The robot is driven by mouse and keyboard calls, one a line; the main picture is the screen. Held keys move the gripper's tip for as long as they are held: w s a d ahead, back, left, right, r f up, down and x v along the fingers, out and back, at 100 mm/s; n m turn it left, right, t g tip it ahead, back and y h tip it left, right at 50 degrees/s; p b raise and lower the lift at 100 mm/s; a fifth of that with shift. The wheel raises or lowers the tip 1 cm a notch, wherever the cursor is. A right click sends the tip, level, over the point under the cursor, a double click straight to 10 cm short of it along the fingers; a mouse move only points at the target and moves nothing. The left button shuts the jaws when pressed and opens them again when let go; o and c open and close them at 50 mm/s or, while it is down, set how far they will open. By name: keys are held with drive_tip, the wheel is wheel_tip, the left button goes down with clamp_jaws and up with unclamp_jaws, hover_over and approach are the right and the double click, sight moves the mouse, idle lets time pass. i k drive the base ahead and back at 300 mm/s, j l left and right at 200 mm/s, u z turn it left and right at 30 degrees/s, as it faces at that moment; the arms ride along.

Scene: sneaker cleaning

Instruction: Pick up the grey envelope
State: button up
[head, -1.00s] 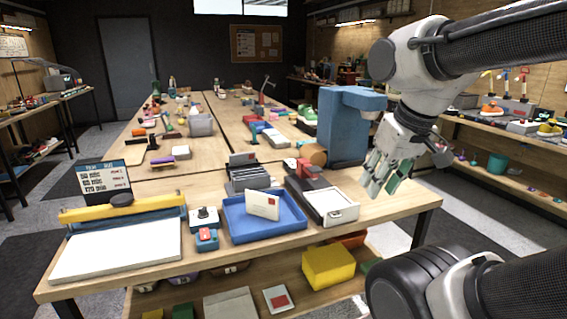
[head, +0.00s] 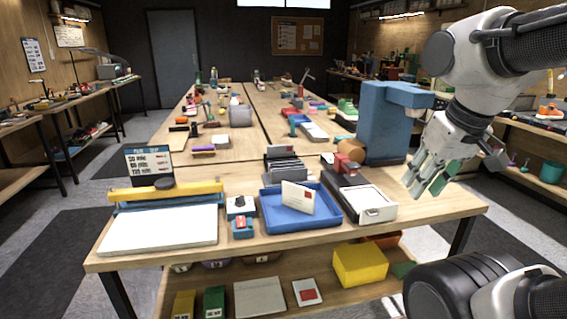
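A flat grey piece that looks like a grey envelope (head: 260,298) lies on the lower shelf under the front of the table; I cannot tell for sure what it is. My gripper (head: 427,190) hangs at the right, above and beside the table's right edge, well apart from both. Its fingers look spread, with green pads and nothing between them.
A white-topped board with a yellow bar (head: 160,230) is on the table's left. A dark file rack (head: 284,168), a white-lidded box (head: 375,210) and a tall blue machine (head: 385,125) stand near the tray. A yellow box (head: 360,264) and a white card with a red square (head: 307,292) are on the lower shelf.

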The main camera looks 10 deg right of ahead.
sight(282, 150)
drive_tip(key=i+l, duration=0.1)
drive_tip(key=i, duration=0.8)
